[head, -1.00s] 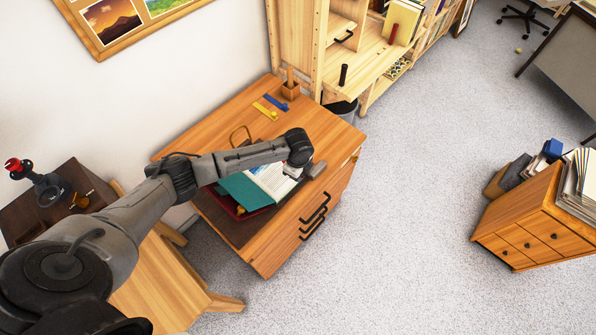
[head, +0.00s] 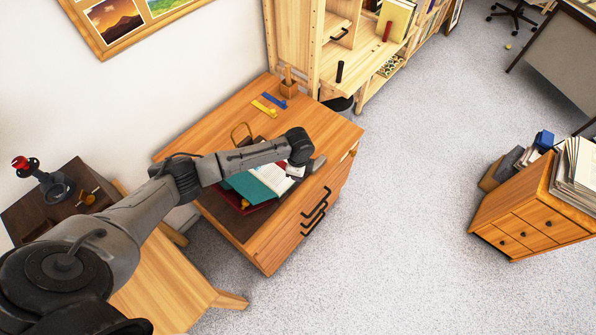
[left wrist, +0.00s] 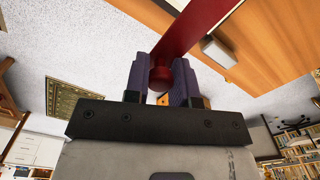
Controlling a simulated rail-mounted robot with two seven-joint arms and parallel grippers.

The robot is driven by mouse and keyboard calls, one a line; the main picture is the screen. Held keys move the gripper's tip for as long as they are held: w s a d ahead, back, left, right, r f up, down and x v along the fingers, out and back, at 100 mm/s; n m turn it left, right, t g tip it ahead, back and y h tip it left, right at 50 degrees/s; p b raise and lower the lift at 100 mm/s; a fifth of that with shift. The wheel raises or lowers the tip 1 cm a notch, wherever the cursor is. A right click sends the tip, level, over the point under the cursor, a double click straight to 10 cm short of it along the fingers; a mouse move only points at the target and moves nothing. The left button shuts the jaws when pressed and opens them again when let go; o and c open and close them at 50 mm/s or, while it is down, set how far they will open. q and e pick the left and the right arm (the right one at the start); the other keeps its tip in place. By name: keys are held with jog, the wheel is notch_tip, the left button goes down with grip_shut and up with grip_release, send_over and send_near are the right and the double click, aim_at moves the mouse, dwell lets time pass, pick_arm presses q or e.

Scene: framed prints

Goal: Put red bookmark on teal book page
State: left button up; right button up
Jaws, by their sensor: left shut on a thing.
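An open book with a teal cover (head: 240,188) and white pages (head: 274,177) lies on the wooden desk in the head view. My left arm reaches over it, and my left wrist covers part of the page side. In the left wrist view, my left gripper (left wrist: 161,66) is shut on a red bookmark (left wrist: 190,30), a flat strip with a rounded red end (left wrist: 160,80) between the fingers. In the head view the fingertips and the bookmark are mostly hidden, so I cannot tell whether it touches the page. My right gripper is not in view.
A dark red item (head: 258,209) lies under the teal book. Yellow and blue pieces (head: 265,108) and a wooden pen holder (head: 289,88) stand farther back on the desk. Open floor lies to the right.

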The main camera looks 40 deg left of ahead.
pick_arm(q)
jog(key=shift+r, duration=0.1)
jog(key=shift+f+b, duration=1.7)
jog(key=shift+f, duration=1.5)
jog(key=shift+f+b, duration=0.3)
jog(key=shift+f, duration=0.45)
jog(key=o, duration=1)
notch_tip(320, 180, up, 14)
jog(key=shift+d+f+p, duration=0.1)
jog(key=shift+f+p, duration=0.05)
jog(key=shift+p, duration=1.05)
